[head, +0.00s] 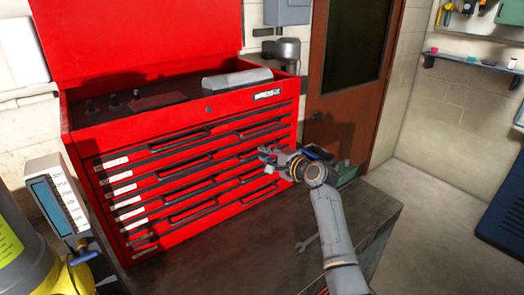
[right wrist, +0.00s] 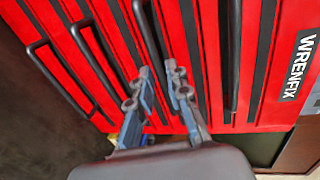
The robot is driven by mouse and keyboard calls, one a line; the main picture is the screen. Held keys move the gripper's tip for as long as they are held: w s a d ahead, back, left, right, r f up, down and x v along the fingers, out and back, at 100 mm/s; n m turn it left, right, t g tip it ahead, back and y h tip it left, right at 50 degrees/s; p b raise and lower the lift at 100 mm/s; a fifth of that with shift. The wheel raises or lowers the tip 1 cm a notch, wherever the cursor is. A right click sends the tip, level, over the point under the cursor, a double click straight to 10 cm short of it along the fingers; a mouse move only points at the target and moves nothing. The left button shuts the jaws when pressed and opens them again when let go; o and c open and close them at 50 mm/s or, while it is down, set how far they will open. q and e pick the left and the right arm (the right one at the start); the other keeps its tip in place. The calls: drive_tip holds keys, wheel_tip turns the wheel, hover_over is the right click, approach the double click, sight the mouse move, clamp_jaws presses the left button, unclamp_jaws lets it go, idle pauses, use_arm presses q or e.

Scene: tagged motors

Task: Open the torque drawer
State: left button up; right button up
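A red tool chest (head: 190,150) stands on a dark bench with its lid up. Its front has several drawers with long dark handles and small white labels at the left ends; the label text is too small to read, so I cannot tell which is the torque drawer. All drawers look shut. My right gripper (head: 267,160) is in front of the right part of the drawer fronts. In the right wrist view its two fingers (right wrist: 158,72) are apart, with a dark handle (right wrist: 148,30) just beyond the tips; I cannot tell if they touch it. My left gripper is not in view.
A grey box with a blue panel (head: 58,205) and a yellow object (head: 20,245) stand at the left. A brown door (head: 345,110) is behind, right. Floor at the right is clear.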

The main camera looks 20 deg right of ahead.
drive_tip(key=shift+x, duration=1.2)
clamp_jaws()
